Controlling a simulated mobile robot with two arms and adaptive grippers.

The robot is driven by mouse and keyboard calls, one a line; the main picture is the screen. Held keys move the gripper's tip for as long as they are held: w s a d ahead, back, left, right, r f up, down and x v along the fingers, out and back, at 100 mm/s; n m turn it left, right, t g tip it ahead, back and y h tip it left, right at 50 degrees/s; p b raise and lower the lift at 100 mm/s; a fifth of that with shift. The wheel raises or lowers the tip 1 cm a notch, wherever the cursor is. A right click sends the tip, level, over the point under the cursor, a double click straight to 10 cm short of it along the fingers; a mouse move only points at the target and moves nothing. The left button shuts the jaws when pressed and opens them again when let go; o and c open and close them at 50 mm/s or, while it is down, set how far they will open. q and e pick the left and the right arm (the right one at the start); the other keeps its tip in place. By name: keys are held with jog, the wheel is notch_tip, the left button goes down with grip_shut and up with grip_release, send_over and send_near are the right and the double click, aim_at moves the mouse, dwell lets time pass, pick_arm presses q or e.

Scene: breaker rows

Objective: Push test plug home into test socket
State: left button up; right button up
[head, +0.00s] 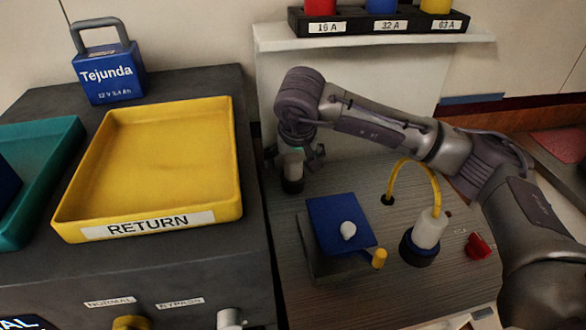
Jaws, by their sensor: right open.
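The test plug (430,229) is a white cylinder on a yellow cable, right of centre in the head view. It stands slightly tilted at a dark blue round test socket (418,250); its lower end is at the socket's opening, and I cannot tell how deep it sits. My right gripper (297,160) hangs well to the left of and behind the plug, apart from it. It is open, fingers pointing down, around or just behind a small pale cylinder with a dark base (292,178). My left gripper is not in view.
A blue-lidded box (340,222) with a white knob and a yellow peg (379,258) stands left of the socket. A red piece (478,246) lies right of it. A yellow RETURN tray (160,150) and a blue Tejunda block (108,80) sit on the left cabinet.

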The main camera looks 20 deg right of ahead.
jog(key=v, duration=0.5)
jog(key=shift+r, duration=0.25)
